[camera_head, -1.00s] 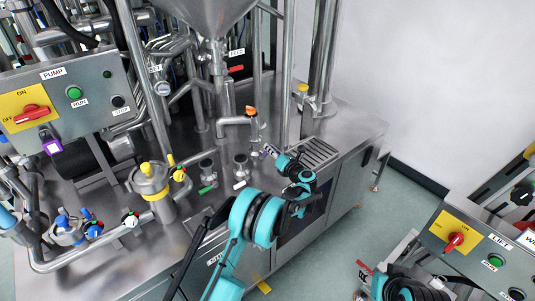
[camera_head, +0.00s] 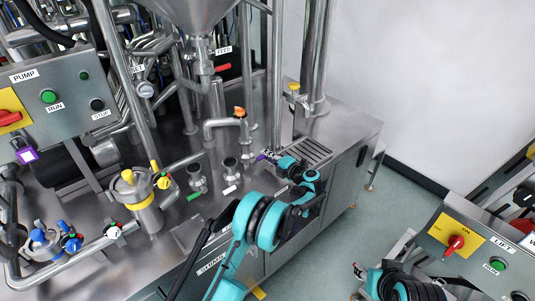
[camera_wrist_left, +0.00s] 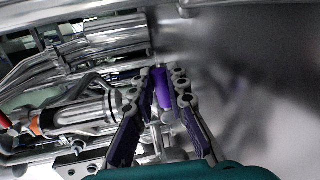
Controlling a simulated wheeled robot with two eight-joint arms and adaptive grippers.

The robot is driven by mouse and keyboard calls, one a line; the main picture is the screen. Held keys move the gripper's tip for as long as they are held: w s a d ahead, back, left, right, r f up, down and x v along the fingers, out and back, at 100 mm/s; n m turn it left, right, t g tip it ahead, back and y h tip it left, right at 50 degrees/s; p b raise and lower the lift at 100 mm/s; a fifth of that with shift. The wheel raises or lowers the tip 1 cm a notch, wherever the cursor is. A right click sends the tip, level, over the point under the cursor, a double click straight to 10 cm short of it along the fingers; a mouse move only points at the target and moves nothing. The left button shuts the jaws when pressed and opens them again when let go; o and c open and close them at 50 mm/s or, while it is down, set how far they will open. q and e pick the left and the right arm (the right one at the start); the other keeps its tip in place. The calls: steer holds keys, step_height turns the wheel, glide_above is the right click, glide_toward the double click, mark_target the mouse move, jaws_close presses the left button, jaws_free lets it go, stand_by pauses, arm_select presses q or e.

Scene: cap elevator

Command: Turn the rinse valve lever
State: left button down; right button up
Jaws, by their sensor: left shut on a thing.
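The rinse valve lever appears to be the bright purple handle (camera_wrist_left: 162,88) in the left wrist view. It sits between my left fingertips. My left gripper (camera_head: 267,156) reaches over the steel worktop in the head view, just left of the drain grate, and shows in the left wrist view (camera_wrist_left: 167,78) with dark purple pads on both sides of the handle. It is shut on the handle. In the head view the handle is mostly hidden and too small to read. My right gripper (camera_head: 358,270) is small at the bottom right, away from the machine.
An orange-topped valve (camera_head: 239,112) and its pipe stand behind my left gripper. Small valves (camera_head: 231,168) stand to its left. The drain grate (camera_head: 307,151) is to its right. The LIFT panel (camera_head: 455,243) with a red switch is at the right. Floor lies between.

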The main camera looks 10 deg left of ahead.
arm_select(q)
steer(key=shift+f+m, duration=0.3)
steer(key=shift+m, duration=0.1)
stand_by(0.3)
steer(key=c, duration=1.5)
jaws_free()
steer(key=v, duration=1.2)
steer(key=shift+w+d, duration=0.1)
steer(key=shift+w, duration=0.05)
